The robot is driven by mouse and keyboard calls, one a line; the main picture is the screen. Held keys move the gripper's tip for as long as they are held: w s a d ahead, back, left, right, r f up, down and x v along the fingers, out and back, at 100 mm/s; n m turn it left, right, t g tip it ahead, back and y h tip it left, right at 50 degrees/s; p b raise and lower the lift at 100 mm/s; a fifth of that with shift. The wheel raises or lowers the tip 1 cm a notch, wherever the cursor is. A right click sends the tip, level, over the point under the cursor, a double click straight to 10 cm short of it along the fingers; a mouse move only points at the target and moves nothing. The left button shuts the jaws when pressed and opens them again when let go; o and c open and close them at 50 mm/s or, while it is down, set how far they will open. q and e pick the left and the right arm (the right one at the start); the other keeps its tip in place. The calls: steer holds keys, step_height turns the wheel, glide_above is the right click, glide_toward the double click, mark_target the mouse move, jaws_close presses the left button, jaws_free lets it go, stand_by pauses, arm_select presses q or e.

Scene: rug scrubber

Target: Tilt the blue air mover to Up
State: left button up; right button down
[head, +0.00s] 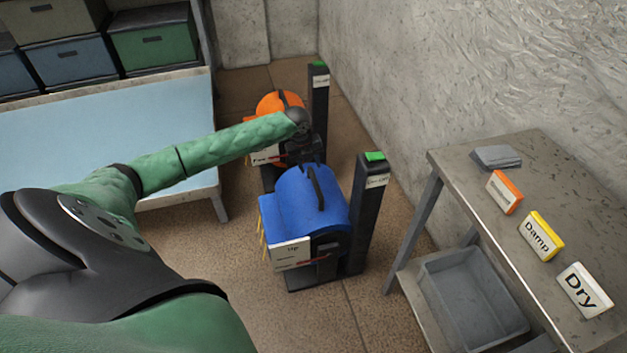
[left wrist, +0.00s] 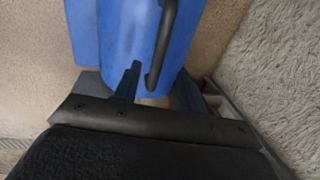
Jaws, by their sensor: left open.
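The blue air mover (head: 297,204) stands on the floor in the middle of the head view, with a black carry handle (head: 317,188) on its top. A white plate (head: 291,254) on its front reads "Up" at the top, with smaller lines and a red mark below. My left gripper (head: 304,160) is open above the back of the blue housing. In the left wrist view, the open fingers of my left gripper (left wrist: 158,88) point at the blue housing (left wrist: 120,40). The black handle (left wrist: 162,45) lines up between them; contact cannot be told. My right gripper is out of view.
An orange air mover (head: 279,101) stands behind, partly hidden by my left arm. Dark posts with green tops stand beside both (head: 368,215). A table (head: 470,175) at right holds grey cloths and "Damp" and "Dry" signs (head: 583,290). A pale blue bench (head: 100,125) is at left.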

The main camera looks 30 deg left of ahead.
mark_target(314, 180)
arm_select(q)
steer(key=shift+w+d+f, duration=0.15)
steer(key=shift+w+f, duration=0.05)
steer(key=shift+f, duration=1.05)
steer(key=shift+w+d+f, duration=0.15)
steer(key=shift+f, duration=1.05)
steer(key=shift+w+d+f, duration=0.15)
steer(key=shift+w+f, duration=0.05)
steer(key=shift+f, duration=1.05)
jaws_close()
